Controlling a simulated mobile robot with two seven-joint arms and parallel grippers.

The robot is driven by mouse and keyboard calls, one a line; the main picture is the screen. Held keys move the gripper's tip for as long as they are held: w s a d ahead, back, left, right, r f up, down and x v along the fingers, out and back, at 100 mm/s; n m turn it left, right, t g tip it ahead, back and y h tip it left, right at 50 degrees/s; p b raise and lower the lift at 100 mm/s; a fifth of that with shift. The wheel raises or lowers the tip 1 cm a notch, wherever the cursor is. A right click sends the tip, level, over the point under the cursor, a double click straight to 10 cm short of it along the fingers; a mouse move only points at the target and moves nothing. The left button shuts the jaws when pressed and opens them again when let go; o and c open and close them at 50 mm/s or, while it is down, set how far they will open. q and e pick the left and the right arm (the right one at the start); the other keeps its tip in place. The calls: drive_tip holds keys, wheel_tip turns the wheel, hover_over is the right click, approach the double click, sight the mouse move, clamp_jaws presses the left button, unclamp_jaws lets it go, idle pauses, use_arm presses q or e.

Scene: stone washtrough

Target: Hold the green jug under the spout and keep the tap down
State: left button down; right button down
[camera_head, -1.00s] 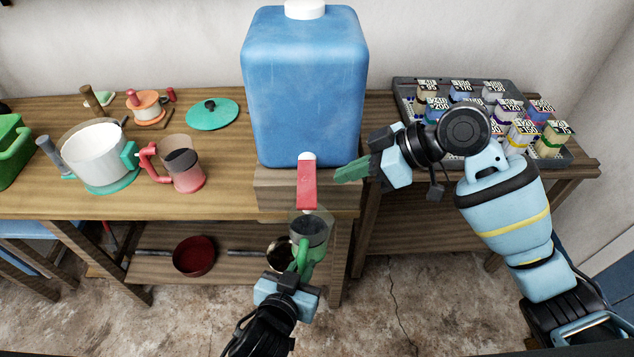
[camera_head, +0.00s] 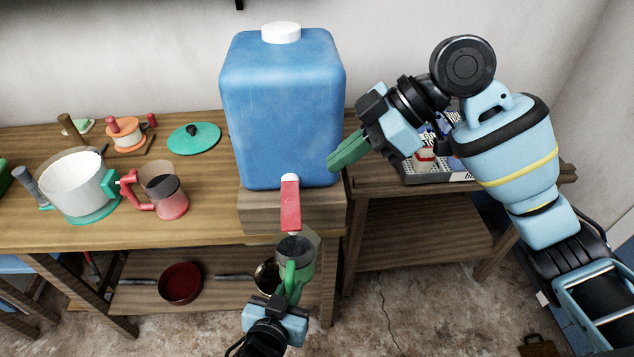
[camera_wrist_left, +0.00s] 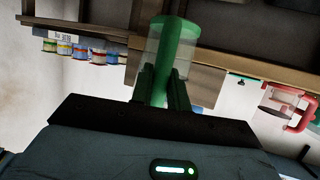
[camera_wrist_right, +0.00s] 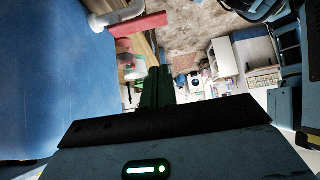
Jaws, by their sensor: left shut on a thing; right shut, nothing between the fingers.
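The green jug (camera_head: 295,257), clear-walled with a green handle, is in my left gripper (camera_head: 289,292), which is shut on its handle. The jug is just below the front end of the red tap (camera_head: 290,206) and looks dark inside. It also shows in the left wrist view (camera_wrist_left: 172,55). The tap sits low on the front of the blue water container (camera_head: 282,110) and points forward. My right gripper (camera_head: 338,160), with green fingers, is shut and empty, right of the container and apart from the tap. The right wrist view also shows the red tap lever (camera_wrist_right: 138,24).
The container stands on a wooden block (camera_head: 262,212) at the table edge. A white pot (camera_head: 75,190) and a red-handled jug (camera_head: 160,193) stand to the left. A tray of small jars (camera_head: 435,170) is partly hidden behind my right arm.

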hover_over(298, 219)
wheel_tip(298, 219, down, 6)
drive_tip(key=f, duration=0.3)
drive_tip(key=shift+w+d+f, duration=0.1)
drive_tip(key=shift+d+f, duration=0.15)
drive_tip(key=shift+f, duration=0.6)
drive_tip(key=shift+s+f+n+t, duration=0.2)
drive_tip(key=shift+f+n+t, duration=0.1)
drive_tip(key=shift+f+t, duration=0.3)
drive_tip(key=shift+s+f+n+t, duration=0.15)
drive_tip(key=shift+f+n+t, duration=0.15)
drive_tip(key=shift+f+t, duration=0.3)
drive_tip(key=shift+w, duration=0.1)
